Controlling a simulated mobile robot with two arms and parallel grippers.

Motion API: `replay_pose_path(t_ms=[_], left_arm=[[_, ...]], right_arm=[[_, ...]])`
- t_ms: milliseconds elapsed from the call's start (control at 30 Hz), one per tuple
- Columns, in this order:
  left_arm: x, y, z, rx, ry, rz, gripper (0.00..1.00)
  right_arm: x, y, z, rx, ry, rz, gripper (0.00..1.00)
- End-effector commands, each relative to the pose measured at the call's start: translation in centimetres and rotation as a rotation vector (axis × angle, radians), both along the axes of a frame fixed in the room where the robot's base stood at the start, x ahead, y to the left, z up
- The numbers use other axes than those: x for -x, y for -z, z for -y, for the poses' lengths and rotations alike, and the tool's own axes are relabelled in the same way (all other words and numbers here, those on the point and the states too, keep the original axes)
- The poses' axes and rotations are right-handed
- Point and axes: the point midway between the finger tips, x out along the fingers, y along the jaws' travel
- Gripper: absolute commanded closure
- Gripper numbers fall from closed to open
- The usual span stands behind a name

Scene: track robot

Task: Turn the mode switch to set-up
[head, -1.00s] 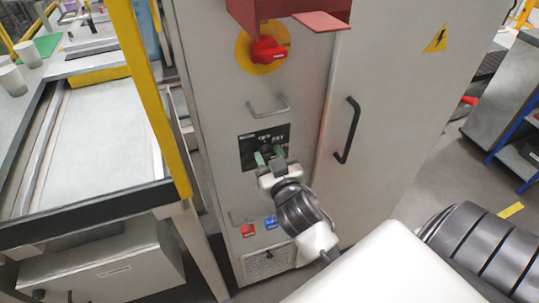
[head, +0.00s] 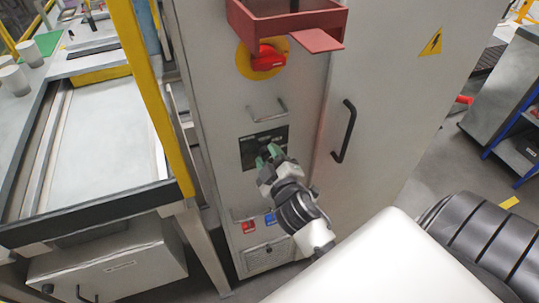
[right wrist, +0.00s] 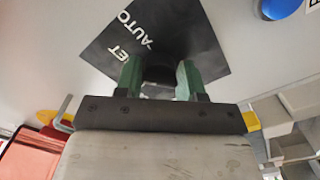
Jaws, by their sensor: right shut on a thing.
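The mode switch plate (head: 248,152) is a dark square with white lettering on the grey cabinet front. In the right wrist view the plate (right wrist: 118,45) appears tilted, with "AUTO" and part of "SET" readable. The dark switch knob (right wrist: 160,70) is between the green fingertips of my right gripper (right wrist: 160,82), which is shut on it. In the head view my right gripper (head: 268,157) is at the plate and tilted, hiding much of the knob. I cannot tell exactly where the knob points. My left gripper is not in view.
A red rotary switch (head: 267,60) on a yellow disc and a red tray (head: 290,33) are above. A small handle (head: 268,111) is over the plate, a black door handle (head: 345,130) to its right. Red (head: 249,227) and blue (head: 270,219) buttons are below.

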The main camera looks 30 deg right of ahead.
Motion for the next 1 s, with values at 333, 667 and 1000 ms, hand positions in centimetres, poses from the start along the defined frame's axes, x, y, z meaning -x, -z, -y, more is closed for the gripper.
replay_pose_path(t_ms=[333,667,1000], left_arm=[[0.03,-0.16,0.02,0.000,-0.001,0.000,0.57],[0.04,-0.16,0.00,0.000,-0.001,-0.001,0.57],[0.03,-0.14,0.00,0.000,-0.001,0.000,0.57]], right_arm=[[-0.02,-0.08,-0.02,0.042,-0.002,-0.007,0.85],[-0.02,-0.08,-0.02,0.041,-0.002,-0.007,0.52],[0.03,-0.02,-0.01,0.040,-0.001,-0.009,0.40]])
